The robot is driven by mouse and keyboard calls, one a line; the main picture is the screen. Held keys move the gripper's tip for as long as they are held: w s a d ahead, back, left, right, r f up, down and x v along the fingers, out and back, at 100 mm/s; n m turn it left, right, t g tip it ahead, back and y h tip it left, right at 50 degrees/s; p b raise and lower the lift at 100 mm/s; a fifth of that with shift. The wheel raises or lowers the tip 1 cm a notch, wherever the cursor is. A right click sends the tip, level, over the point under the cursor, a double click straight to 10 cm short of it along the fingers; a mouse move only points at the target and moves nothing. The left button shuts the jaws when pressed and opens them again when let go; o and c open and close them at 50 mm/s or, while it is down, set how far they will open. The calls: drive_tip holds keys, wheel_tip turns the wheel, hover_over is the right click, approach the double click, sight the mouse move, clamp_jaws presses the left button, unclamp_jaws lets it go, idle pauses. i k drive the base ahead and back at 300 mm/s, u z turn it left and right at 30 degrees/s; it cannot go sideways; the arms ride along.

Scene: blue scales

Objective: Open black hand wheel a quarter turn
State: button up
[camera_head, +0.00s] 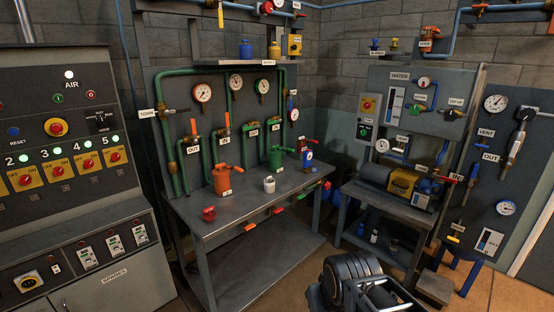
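I cannot single out a black hand wheel with certainty. A small dark round knob (447,115) sits on the grey water panel at the right, beside a white label and a yellow part. My gripper (385,298) is low in the frame, right of centre, partly cut off by the bottom edge. It is well apart from both fittings, and its fingers are not clear enough to show open or shut.
A grey workbench (240,212) carries an orange vessel (222,180), a white pot (269,184) and green piping. A lower bench (385,197) holds a pump set. A control cabinet (100,270) stands at the left. The tiled floor (490,292) is open at the lower right.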

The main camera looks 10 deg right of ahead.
sight(451, 115)
drive_tip(key=z, duration=0.35)
drive_tip(key=i, duration=2.05)
drive_tip(key=z, duration=0.75)
